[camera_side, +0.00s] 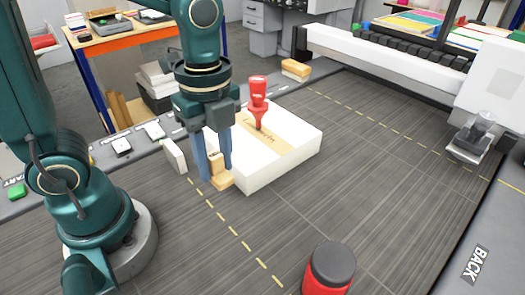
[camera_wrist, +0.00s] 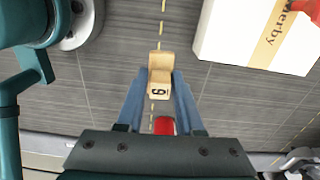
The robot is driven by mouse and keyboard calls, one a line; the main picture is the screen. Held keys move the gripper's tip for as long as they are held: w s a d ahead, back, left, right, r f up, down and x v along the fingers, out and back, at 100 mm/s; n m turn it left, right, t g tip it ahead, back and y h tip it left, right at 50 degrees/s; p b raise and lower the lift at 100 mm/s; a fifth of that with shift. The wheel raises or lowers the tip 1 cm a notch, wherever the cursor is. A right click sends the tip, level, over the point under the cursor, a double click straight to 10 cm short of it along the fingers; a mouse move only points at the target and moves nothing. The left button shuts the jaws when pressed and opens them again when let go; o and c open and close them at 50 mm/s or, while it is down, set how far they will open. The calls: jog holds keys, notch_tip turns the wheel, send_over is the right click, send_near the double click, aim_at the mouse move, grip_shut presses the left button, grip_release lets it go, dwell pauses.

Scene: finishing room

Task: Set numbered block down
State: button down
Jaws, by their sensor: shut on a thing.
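My gripper (camera_side: 214,171) points down, with its two blue fingers shut on a pale wooden numbered block (camera_side: 216,160). In the wrist view the block (camera_wrist: 159,89) sits between the fingers (camera_wrist: 160,82), its dark numeral facing the camera; I cannot tell if it is 6 or 9. A second wooden piece (camera_wrist: 160,60) shows against its far side, and in the side view a wooden piece (camera_side: 221,182) shows low at the fingertips. I cannot tell whether these are separate from the block or touch the floor surface.
A large white box (camera_side: 285,150) with a tan band stands close right of the gripper, a red stamp-like tool (camera_side: 258,100) on it. A small white slab (camera_side: 175,155) stands to the left. A red jar with dark lid (camera_side: 330,268) is in front.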

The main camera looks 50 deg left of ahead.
jog(key=shift+s+d, duration=0.35)
jog(key=shift+d, duration=0.1)
send_over(240, 277)
notch_tip(240, 277, down, 7)
jog(key=shift+r, duration=0.2)
jog(key=shift+f, duration=2)
jog(key=shift+f, duration=0.1)
jog(key=c, duration=0.5)
grip_release()
jog(key=shift+c, duration=0.2)
